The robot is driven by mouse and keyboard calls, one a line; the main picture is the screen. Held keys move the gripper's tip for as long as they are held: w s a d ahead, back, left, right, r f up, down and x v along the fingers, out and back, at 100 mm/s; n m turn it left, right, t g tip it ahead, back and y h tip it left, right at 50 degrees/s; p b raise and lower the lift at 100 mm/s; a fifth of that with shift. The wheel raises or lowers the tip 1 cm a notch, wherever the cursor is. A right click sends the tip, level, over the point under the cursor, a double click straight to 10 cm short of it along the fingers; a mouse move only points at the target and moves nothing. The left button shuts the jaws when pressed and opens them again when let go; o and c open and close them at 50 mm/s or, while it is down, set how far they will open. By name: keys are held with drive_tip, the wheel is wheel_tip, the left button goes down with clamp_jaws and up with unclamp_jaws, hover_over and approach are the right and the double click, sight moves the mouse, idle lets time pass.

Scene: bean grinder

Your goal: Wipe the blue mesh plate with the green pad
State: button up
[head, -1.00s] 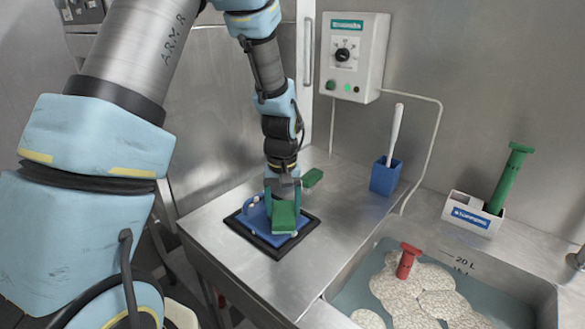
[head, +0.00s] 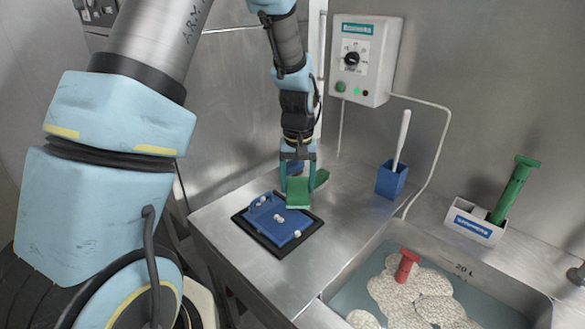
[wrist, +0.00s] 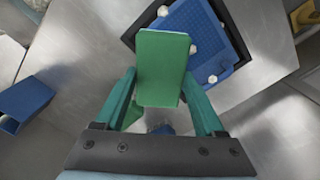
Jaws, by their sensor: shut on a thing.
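The blue mesh plate (head: 262,226) lies in a black frame (head: 262,245) on the steel counter, with several small white lumps on it. It also shows in the wrist view (wrist: 207,40), partly hidden behind the green pad. My gripper (head: 298,180) is shut on the green pad (head: 299,195), which also shows in the wrist view (wrist: 163,68). The pad is held near the plate's far right edge in the head view. I cannot tell whether it touches the plate.
Another green piece (head: 321,177) lies behind the pad. A blue cup (head: 391,181) with a white handle stands further right. A white control box (head: 363,60) is on the wall. A sink (head: 345,290) with pale lumps and a red-handled tool (head: 406,266) is at front right.

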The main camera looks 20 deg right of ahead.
drive_tip(key=shift+r+p, duration=0.5)
drive_tip(key=shift+r, duration=0.45)
